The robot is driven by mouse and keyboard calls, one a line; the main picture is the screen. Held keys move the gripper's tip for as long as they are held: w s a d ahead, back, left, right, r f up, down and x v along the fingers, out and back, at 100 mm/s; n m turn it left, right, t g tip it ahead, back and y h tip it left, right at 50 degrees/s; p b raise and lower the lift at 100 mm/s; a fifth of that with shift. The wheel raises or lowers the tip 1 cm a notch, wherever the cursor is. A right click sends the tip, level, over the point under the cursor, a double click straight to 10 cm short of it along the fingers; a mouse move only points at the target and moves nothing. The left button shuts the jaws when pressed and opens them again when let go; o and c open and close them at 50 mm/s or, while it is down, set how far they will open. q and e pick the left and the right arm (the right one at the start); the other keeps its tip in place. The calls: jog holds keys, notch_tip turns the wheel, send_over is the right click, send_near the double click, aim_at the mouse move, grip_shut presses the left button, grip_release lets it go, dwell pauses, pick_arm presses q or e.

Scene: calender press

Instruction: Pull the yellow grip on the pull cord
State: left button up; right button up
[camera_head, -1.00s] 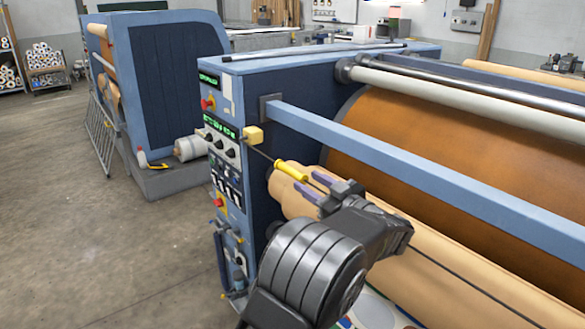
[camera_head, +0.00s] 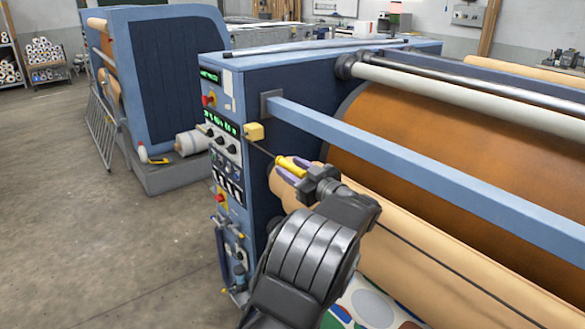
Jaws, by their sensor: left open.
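The yellow grip (camera_head: 291,165) is a small yellow cylinder on a dark pull cord (camera_head: 425,255). The cord runs from a yellow block (camera_head: 254,132) on the press, below the blue bar, and on to the lower right. My left gripper (camera_head: 289,170) is open at the yellow grip, its purple-tipped fingers on either side of it. Whether the fingers touch the grip I cannot tell. My gripper body hides part of the cord. My right gripper does not show.
The calender press has a control panel (camera_head: 222,150) with knobs and red buttons left of the grip. A blue bar (camera_head: 420,175) crosses above the cord. A tan roll (camera_head: 450,275) lies close below it. Open floor (camera_head: 90,240) is at left.

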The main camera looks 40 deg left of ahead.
pick_arm(q)
jog(key=shift+c, duration=0.4)
grip_shut()
dwell(1.0)
